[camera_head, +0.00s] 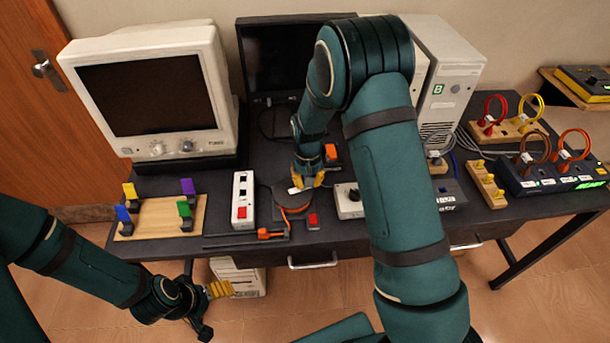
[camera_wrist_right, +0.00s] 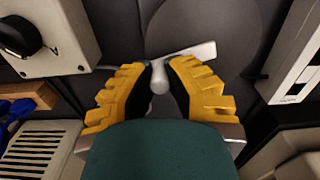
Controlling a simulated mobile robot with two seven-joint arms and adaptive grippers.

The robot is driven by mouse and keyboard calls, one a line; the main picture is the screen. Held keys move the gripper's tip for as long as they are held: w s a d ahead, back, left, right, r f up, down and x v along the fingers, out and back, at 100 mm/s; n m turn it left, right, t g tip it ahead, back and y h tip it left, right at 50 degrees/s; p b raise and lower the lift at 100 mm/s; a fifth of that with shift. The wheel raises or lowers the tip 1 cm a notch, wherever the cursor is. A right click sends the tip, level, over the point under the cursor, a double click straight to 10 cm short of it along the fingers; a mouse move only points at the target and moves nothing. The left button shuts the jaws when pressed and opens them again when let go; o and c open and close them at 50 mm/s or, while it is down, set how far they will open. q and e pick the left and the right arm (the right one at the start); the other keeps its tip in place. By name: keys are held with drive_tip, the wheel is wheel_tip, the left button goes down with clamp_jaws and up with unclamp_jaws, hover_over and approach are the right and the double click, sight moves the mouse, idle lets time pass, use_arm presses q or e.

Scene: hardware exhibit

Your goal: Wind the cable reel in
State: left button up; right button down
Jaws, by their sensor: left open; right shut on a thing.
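The cable reel is a dark disc (camera_head: 268,197) lying on the desk, with orange cable (camera_head: 297,210) at its edge; my right gripper covers part of it. In the right wrist view the grey reel disc (camera_wrist_right: 225,22) carries a pale crank arm (camera_wrist_right: 195,51) with a small knob (camera_wrist_right: 159,82). My right gripper (camera_head: 307,181) is over the reel, its yellow fingers shut on the crank knob; it also shows in the wrist view (camera_wrist_right: 160,78). My left gripper (camera_head: 222,289) is open and empty, low in front of the desk, away from the reel.
A white power strip (camera_head: 242,199) stands left of the reel, and a white box with a black dial (camera_head: 348,201) stands right of it. An orange plug (camera_head: 272,234) lies near the front edge. A wooden peg board (camera_head: 160,217) and a monitor (camera_head: 148,90) are at left.

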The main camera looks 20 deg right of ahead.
drive_tip(key=m, duration=0.1)
drive_tip(key=s+m+p, duration=0.1)
drive_tip(key=m, duration=0.2)
drive_tip(key=shift+s+a+p, duration=0.15)
drive_tip(key=shift+s+p, duration=0.15)
drive_tip(key=shift+s, duration=0.05)
drive_tip(key=shift+s+a+m+p, duration=0.15)
drive_tip(key=shift+s+m+p, duration=0.15)
drive_tip(key=shift+m, duration=0.45)
drive_tip(key=shift+s+a+m+p, duration=0.15)
drive_tip(key=shift+m+p, duration=0.1)
drive_tip(key=shift+m, duration=0.5)
drive_tip(key=c, duration=0.9)
unclamp_jaws()
drive_tip(key=shift+r, duration=0.1)
wheel_tip(320, 180, up, 12)
